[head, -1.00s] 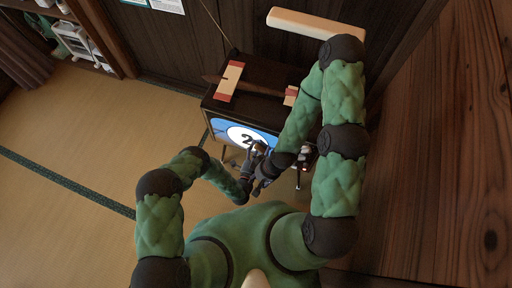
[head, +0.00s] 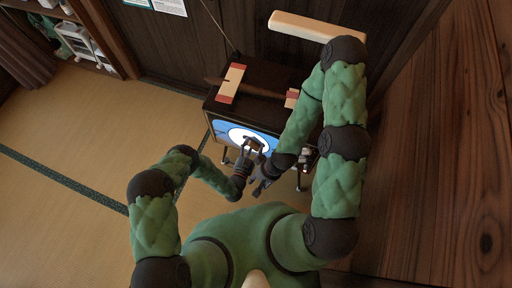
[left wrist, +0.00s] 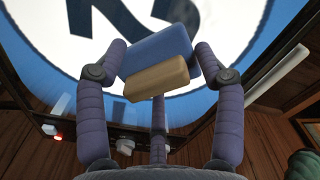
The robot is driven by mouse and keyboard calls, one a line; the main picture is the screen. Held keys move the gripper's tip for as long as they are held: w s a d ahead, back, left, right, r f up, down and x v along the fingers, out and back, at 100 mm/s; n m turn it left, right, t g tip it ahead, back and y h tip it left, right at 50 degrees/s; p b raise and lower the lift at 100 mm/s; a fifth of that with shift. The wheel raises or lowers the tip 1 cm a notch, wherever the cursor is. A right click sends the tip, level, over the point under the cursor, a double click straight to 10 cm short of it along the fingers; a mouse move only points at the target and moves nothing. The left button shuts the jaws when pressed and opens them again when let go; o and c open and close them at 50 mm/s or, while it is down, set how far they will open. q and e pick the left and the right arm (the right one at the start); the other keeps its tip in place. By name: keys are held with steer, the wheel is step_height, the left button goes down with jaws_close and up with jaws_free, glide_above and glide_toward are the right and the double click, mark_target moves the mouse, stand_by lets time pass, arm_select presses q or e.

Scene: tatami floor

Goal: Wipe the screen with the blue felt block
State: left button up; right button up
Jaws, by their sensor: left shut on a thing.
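The screen (head: 219,127) is the blue front of a dark box-shaped set, with a white disc and a dark figure on it. My left gripper (head: 252,147) is in front of the disc. In the left wrist view, my left gripper (left wrist: 158,68) is shut on the blue felt block (left wrist: 152,48), which has a tan back. Its blue side faces the screen (left wrist: 225,25); I cannot tell whether they touch. My right gripper (head: 261,186) is below and right of the left one, in front of the set's lower edge. Its fingers are too small to read.
The dark set (head: 262,75) stands on thin legs against a dark wooden wall. A brown sheathed object lies on its top across red-and-cream supports (head: 231,82). A pale bar (head: 302,25) is above. Tatami floor (head: 75,120) is clear to the left.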

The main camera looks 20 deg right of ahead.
arm_select(q)
steer(key=shift+w+a+b, duration=0.2)
steer(key=shift+w+a, duration=0.4)
steer(key=shift+a, duration=0.2)
steer(key=shift+w+a+b, duration=0.15)
steer(key=shift+w+a, duration=0.4)
steer(key=shift+a, duration=0.2)
steer(key=shift+w+a+r+b, duration=0.1)
steer(key=shift+w+a+b, duration=0.2)
steer(key=shift+w+a, duration=0.45)
steer(key=shift+w+a+b, duration=0.25)
steer(key=shift+w+a, duration=0.25)
steer(key=shift+a, duration=0.35)
steer(key=shift+w+a+b, duration=0.3)
steer(key=shift+w+a, duration=0.3)
steer(key=shift+a, duration=0.25)
steer(key=shift+w+a+b, duration=0.3)
steer(key=shift+w+a, duration=0.25)
steer(key=shift+a, duration=0.3)
steer(key=shift+w+a+b, duration=0.3)
steer(key=shift+w+a, duration=0.3)
steer(key=shift+a, duration=0.25)
glide_toward(227, 131)
steer(key=shift+w+d+r+p, duration=0.1)
steer(key=shift+w+d+p, duration=0.15)
steer(key=shift+w+p, duration=0.15)
steer(key=shift+s, duration=0.15)
steer(key=shift+v, duration=1.45)
